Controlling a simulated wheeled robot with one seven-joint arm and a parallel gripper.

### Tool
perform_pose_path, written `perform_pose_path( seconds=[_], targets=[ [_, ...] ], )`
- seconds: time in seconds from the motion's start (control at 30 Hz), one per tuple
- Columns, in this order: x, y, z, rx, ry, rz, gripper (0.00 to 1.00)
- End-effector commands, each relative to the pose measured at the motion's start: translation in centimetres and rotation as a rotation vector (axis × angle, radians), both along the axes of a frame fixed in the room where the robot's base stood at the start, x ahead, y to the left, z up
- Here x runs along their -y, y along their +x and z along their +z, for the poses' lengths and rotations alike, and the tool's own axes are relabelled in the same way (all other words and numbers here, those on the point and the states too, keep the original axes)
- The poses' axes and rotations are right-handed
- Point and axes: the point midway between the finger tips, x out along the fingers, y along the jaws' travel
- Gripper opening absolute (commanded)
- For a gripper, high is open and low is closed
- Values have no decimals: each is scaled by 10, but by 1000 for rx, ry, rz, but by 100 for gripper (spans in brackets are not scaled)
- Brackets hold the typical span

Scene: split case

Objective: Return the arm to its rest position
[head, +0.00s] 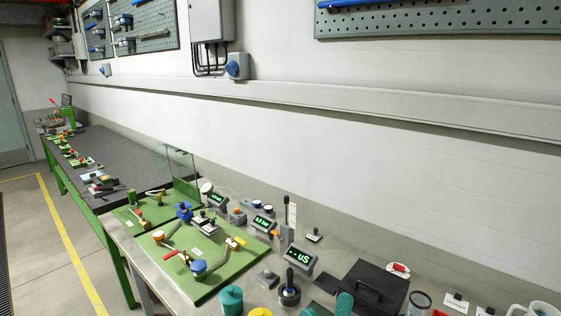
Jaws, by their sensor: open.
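Neither my arm nor my gripper shows in the head view, so its pose and what is near it cannot be seen. The view looks along a workbench against a white wall. A black case (372,283) with a handle on top lies on the near part of the bench, at the lower right, and looks closed.
Green boards (168,268) with valves and levers lie on the bench, beside several small green-lit displays (300,258). A dark-topped bench (125,160) runs behind. Floor at left is clear.

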Motion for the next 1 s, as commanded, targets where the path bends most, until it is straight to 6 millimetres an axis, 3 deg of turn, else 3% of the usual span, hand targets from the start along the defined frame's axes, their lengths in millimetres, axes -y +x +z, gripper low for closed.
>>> perform_pose_path(
  seconds=[0.27, 0.47, 0.77, 1.0],
  targets=[
    [-17, -9, -84, -307, -250, -107, 64],
    [-23, -30, -152, -530, -403, -170, 64],
    [-32, -87, -251, -873, -597, -234, 64],
    [-44, -152, -319, -1151, -718, -251, 64]
  ],
)
